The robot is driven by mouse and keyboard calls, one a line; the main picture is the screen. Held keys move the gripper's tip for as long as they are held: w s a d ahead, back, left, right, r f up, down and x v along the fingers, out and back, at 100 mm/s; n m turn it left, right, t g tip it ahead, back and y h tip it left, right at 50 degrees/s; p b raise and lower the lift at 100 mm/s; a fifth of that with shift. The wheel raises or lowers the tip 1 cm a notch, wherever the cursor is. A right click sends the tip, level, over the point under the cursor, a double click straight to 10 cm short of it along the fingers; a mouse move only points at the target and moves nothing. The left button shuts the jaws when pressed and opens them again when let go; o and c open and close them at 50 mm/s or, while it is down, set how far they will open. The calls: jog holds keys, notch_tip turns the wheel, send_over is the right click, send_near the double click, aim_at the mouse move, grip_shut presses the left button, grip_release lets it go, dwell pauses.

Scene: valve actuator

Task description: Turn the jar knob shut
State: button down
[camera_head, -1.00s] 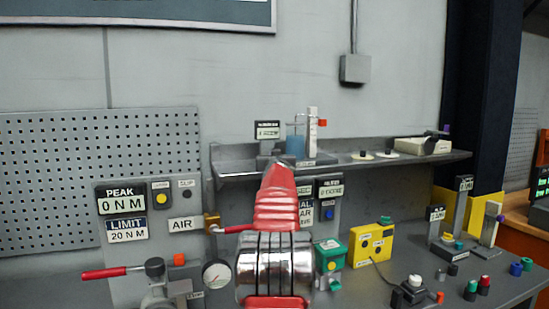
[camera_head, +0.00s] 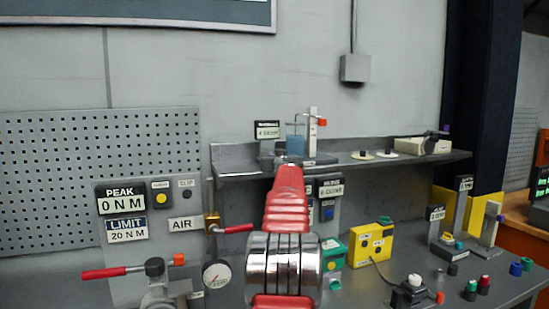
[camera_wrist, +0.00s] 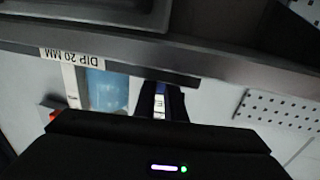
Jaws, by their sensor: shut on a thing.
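The jar of blue liquid (camera_head: 295,144) stands on the back shelf, beside a white upright scale (camera_head: 312,130). It appears upside down in the wrist view (camera_wrist: 105,88), next to a strip marked "DIP 20 MM". My red and silver arm reaches up toward the shelf just below the jar. The dark body of my gripper (camera_wrist: 160,150) fills the bottom of the wrist view, close to the jar.
A small black display (camera_head: 267,130) stands left of the jar. The grey shelf (camera_head: 228,165) spans the wall. Below are a red-handled air lever (camera_head: 238,228), a gauge (camera_head: 216,276), a green box (camera_head: 333,252) and a yellow box (camera_head: 371,243). Several small caps lie at right.

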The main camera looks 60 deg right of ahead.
jog(key=shift+r+n+t+y, duration=0.1)
jog(key=shift+n+t+y, duration=0.7)
jog(key=shift+n+t, duration=0.1)
jog(key=c, duration=1.8)
grip_release()
jog(key=shift+s+a, duration=0.1)
jog(key=v, duration=1.3)
jog(key=shift+s+a, duration=0.2)
jog(key=shift+s, duration=0.1)
jog(key=shift+w, duration=0.1)
